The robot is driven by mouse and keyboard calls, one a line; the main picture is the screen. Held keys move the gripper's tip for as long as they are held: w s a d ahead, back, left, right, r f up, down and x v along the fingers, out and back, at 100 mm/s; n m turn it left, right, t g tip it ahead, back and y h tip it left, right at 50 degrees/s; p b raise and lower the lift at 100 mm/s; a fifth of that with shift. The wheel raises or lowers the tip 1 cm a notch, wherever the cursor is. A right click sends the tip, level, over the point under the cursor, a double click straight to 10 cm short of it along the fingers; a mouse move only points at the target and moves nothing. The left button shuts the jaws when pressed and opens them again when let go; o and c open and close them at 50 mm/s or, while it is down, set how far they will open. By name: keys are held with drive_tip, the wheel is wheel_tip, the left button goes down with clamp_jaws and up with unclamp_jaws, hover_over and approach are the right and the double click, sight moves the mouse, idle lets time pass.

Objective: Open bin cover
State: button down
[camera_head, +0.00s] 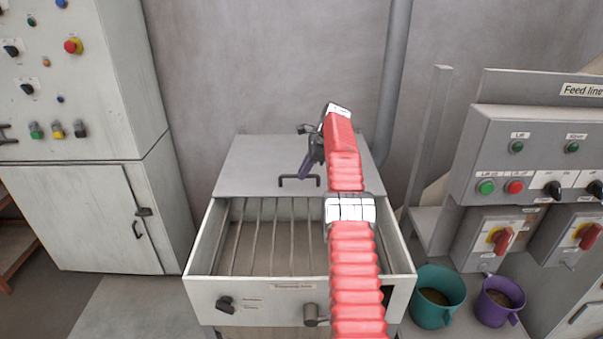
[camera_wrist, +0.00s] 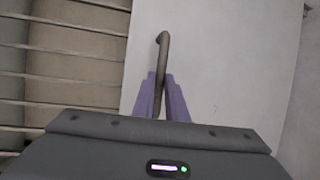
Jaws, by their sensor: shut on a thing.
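The bin (camera_head: 205,256) is a grey metal box with a row of bars (camera_head: 254,238) across its opening. Its flat grey cover (camera_head: 250,165) lies over the back part, and the front part with the bars is uncovered. A dark bar handle (camera_head: 291,179) sits near the cover's front edge. My gripper (camera_head: 304,176) has purple fingers and is at the handle's right end. In the wrist view my gripper (camera_wrist: 162,98) is shut on the handle (camera_wrist: 162,52), with the cover (camera_wrist: 225,70) to the right and the bars to the left.
A control cabinet (camera_head: 85,210) stands at the left. A panel with buttons and switches (camera_head: 540,145) stands at the right. A teal bucket (camera_head: 430,317) and a purple bucket (camera_head: 490,311) stand right of the bin. A grey pipe (camera_head: 392,80) runs up the wall behind.

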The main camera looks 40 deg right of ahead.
drive_tip(key=shift+w+a, duration=0.2)
drive_tip(key=shift+a, duration=0.05)
drive_tip(key=c, duration=1.8)
unclamp_jaws()
drive_tip(key=shift+s+d, duration=0.1)
drive_tip(key=shift+d, duration=0.1)
drive_tip(key=shift+o, duration=0.2)
